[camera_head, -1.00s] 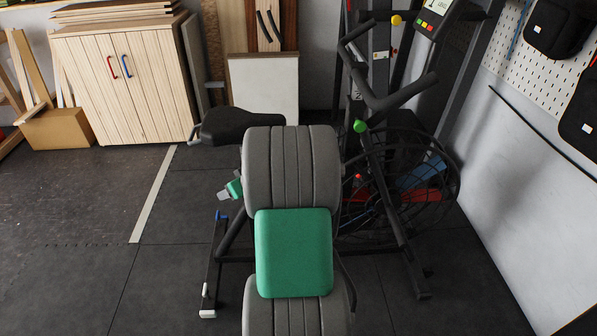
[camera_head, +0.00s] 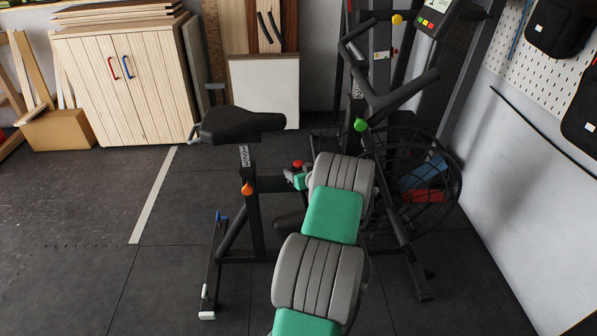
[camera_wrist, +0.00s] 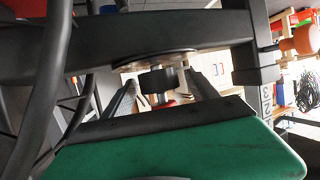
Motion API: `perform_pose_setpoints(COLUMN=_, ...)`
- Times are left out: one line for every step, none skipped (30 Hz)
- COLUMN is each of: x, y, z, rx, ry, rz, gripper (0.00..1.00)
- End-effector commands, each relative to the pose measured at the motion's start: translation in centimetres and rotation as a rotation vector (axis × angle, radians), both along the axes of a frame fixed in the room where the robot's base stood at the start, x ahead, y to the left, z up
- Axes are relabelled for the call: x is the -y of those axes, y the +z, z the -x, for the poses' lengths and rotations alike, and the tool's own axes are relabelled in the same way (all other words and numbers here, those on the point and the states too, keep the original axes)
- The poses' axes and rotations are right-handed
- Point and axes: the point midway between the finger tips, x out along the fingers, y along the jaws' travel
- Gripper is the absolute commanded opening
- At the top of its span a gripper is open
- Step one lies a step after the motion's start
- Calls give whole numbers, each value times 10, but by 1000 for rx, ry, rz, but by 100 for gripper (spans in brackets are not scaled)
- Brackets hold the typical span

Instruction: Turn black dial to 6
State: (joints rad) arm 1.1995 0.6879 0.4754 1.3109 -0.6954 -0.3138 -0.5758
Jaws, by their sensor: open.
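The black dial (camera_wrist: 157,85) shows in the wrist view as a short dark cylinder beside a round disc (camera_wrist: 155,58) on the bike's dark frame bar. Its numbers and pointer cannot be read. My gripper (camera_wrist: 160,95) is open, its two fingers on either side of the dial in the picture. Whether they touch it, I cannot tell. In the head view my gripper (camera_head: 288,176) is by the middle of the exercise bike, pointing left, just below a red knob (camera_head: 297,164). I cannot make out the dial in that view.
The bike's black seat (camera_head: 240,125) and seat post with an orange knob (camera_head: 248,189) stand left of my gripper. The caged fan wheel (camera_head: 440,190) is at right. A green knob (camera_head: 360,125) is on the front frame. Floor at left is clear.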

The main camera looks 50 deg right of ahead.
Motion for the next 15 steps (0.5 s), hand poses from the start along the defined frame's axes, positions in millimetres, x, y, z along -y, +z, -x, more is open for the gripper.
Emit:
perform_pose_setpoints(x=0, y=0, z=0, rx=0, ry=0, rz=0, gripper=68)
perform_pose_setpoints(x=0, y=1, z=0, rx=0, ry=0, rz=0, gripper=68)
perform_pose_setpoints(x=0, y=1, z=0, rx=0, ry=0, rz=0, gripper=68)
perform_pose_setpoints(x=0, y=1, z=0, rx=0, ry=0, rz=0, gripper=66)
perform_pose_setpoints(x=0, y=1, z=0, rx=0, ry=0, rz=0, gripper=63)
perform_pose_setpoints(x=0, y=1, z=0, rx=0, ry=0, rz=0, gripper=60)
perform_pose_setpoints(x=0, y=1, z=0, rx=0, ry=0, rz=0, gripper=58)
perform_pose_setpoints(x=0, y=1, z=0, rx=0, ry=0, rz=0, gripper=55)
perform_pose_setpoints(x=0, y=1, z=0, rx=0, ry=0, rz=0, gripper=52)
perform_pose_setpoints(x=0, y=1, z=0, rx=0, ry=0, rz=0, gripper=49)
perform_pose_setpoints(x=0, y=1, z=0, rx=0, ry=0, rz=0, gripper=47)
perform_pose_setpoints(x=0, y=1, z=0, rx=0, ry=0, rz=0, gripper=44)
perform_pose_setpoints(x=0, y=1, z=0, rx=0, ry=0, rz=0, gripper=41)
perform_pose_setpoints(x=0, y=1, z=0, rx=0, ry=0, rz=0, gripper=39)
perform_pose_setpoints(x=0, y=1, z=0, rx=0, ry=0, rz=0, gripper=35)
